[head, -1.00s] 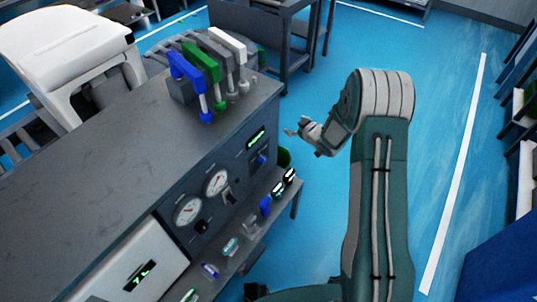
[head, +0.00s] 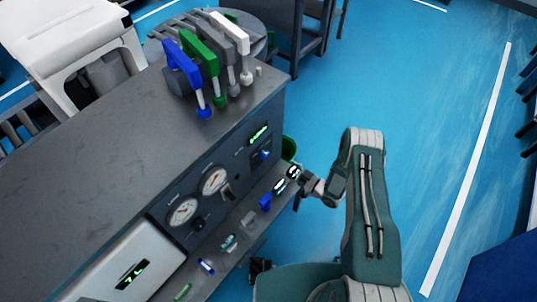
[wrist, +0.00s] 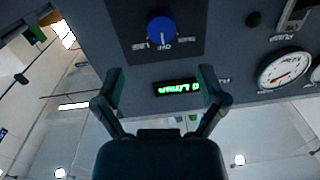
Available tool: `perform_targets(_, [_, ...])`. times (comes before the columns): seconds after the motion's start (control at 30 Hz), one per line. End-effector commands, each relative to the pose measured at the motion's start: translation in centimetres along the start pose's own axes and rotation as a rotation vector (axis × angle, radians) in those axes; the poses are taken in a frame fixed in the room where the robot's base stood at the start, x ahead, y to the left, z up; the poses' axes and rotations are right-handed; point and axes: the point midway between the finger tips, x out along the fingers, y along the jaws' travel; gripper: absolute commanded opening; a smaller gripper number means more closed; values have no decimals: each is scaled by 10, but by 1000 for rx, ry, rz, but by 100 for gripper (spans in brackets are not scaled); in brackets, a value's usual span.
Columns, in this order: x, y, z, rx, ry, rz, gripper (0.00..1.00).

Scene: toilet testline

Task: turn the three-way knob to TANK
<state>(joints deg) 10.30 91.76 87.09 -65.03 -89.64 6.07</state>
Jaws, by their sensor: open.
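The blue three-way knob (wrist: 161,30) sits on a dark square plate near the top of the wrist view. A pale mark on it points down in that picture, toward small labels too small to read surely. In the head view the blue knob (head: 265,154) is on the front of the grey console, below a green-lit display. My gripper (wrist: 160,76) is open and empty, its fingers below the knob in the wrist view and apart from it. In the head view my gripper (head: 302,188) is in front of the console's right end, near the lower shelf.
The green-lit display (wrist: 178,88) shows between the fingers. Gauges (head: 214,181) and a small switch lie left along the console (head: 150,120). Several small items lie on the shelf (head: 240,250) below the panel. Coloured levers (head: 200,60) stand on top. Blue floor is free on the right.

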Motion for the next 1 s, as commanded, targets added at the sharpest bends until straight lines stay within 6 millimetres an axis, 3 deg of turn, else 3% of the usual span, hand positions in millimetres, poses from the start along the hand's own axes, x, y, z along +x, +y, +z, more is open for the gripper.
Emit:
perform_targets(0.5, [88,0,0,-3,-1,-2,92])
perform_targets(0.67, [99,0,0,-1,-2,0,92])
perform_targets(0.93, [100,0,0,-1,-2,1,92])
perform_targets(1.0, [100,0,0,-1,-2,1,60])
